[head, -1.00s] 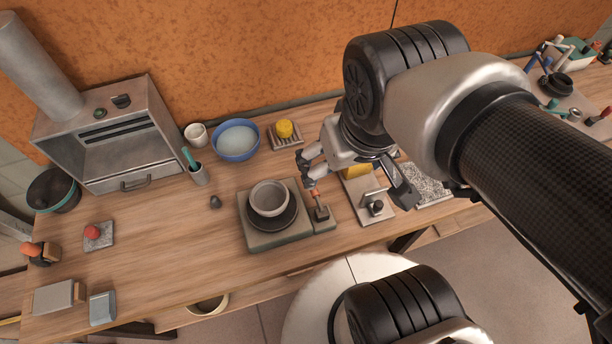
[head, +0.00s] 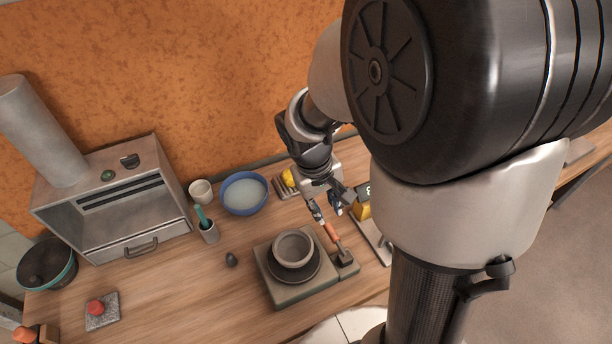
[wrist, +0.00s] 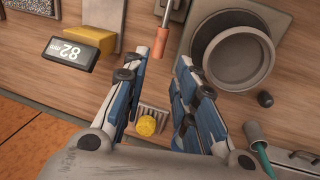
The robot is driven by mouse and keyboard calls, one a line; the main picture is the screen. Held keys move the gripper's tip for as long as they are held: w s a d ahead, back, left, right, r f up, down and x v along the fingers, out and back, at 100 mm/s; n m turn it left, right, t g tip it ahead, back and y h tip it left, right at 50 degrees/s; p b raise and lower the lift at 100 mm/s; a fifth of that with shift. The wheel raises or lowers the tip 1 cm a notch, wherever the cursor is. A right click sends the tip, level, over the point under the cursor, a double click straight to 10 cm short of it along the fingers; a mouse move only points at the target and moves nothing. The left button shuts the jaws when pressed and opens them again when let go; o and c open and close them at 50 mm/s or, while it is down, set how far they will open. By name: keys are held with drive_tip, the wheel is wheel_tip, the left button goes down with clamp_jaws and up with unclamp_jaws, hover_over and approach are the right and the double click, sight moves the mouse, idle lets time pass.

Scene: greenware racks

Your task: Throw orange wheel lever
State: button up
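The lever's orange handle (head: 331,232) tilts up and back from a small dark mount (head: 345,259) beside the wheel base (head: 285,296). A grey bowl (head: 293,249) sits on the dark round wheel (head: 314,270). My gripper (head: 327,214) is open, just behind the handle's free end. In the wrist view, the orange handle (wrist: 159,45) shows by the tip of the left blue finger, with its shaft running to the top edge. The gripper (wrist: 173,48) holds nothing I can see. Whether a finger touches the handle I cannot tell.
A yellow sponge (wrist: 146,126) on a rack and a blue bowl (head: 244,193) lie behind. A dark pebble (head: 231,259) lies left of the wheel.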

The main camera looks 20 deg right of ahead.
sight(331, 232)
drive_tip(key=f+b, duration=0.1)
drive_tip(key=f, duration=0.3)
drive_tip(key=d+f+b, duration=0.1)
drive_tip(key=f+b, duration=0.1)
drive_tip(key=f, duration=0.2)
drive_tip(key=d+f+b, duration=0.1)
drive_tip(key=f, duration=0.3)
drive_tip(key=shift+d+f, duration=0.1)
drive_tip(key=shift+d, duration=0.1)
drive_tip(key=shift+c, duration=0.5)
clamp_jaws()
